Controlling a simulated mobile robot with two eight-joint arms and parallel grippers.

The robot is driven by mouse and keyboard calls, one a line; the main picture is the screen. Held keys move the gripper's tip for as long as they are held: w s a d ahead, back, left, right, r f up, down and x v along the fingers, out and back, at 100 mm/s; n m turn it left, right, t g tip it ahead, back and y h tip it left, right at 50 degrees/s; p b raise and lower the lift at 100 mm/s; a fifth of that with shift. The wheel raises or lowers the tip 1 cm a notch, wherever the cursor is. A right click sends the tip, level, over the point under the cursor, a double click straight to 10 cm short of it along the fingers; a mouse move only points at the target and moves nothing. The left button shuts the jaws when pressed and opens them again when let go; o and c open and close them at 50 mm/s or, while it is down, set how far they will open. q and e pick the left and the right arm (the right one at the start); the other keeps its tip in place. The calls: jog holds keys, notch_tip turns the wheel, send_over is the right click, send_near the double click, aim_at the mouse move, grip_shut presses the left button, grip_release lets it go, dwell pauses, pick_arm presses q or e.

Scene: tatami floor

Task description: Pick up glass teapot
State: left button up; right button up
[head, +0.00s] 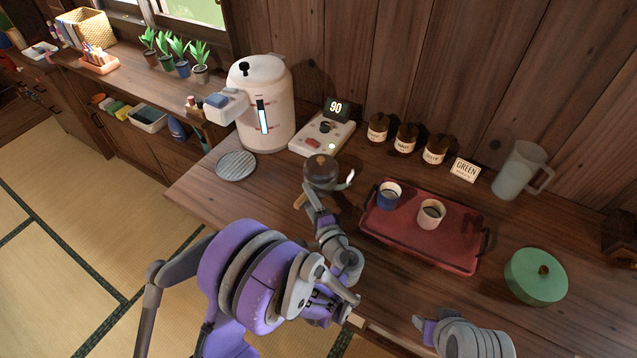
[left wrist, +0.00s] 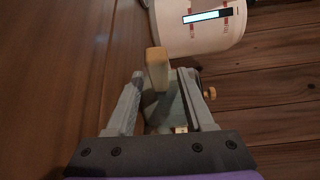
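The glass teapot (head: 321,168) is dark and rounded, standing on the wooden counter between the scale and the red tray. Its pale wooden handle shows in the left wrist view (left wrist: 157,68), along with a grey part of its body. My left gripper (head: 313,192) is at the teapot's near side. In the left wrist view its fingers (left wrist: 162,78) are apart, on either side of the handle, with small gaps visible. The arm hides part of the teapot in the head view. My right gripper (head: 425,327) is partly in view at the bottom edge; its fingers are unclear.
A white water dispenser (head: 275,105) stands behind left, beside a round grey mat (head: 236,166) and a scale (head: 318,137) reading 90. The red tray (head: 415,245) holds two cups. Brown jars (head: 406,138), a pitcher (head: 520,170) and a green lidded pot (head: 536,282) stand right.

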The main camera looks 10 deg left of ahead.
pick_arm(q)
grip_shut()
dwell(1.2)
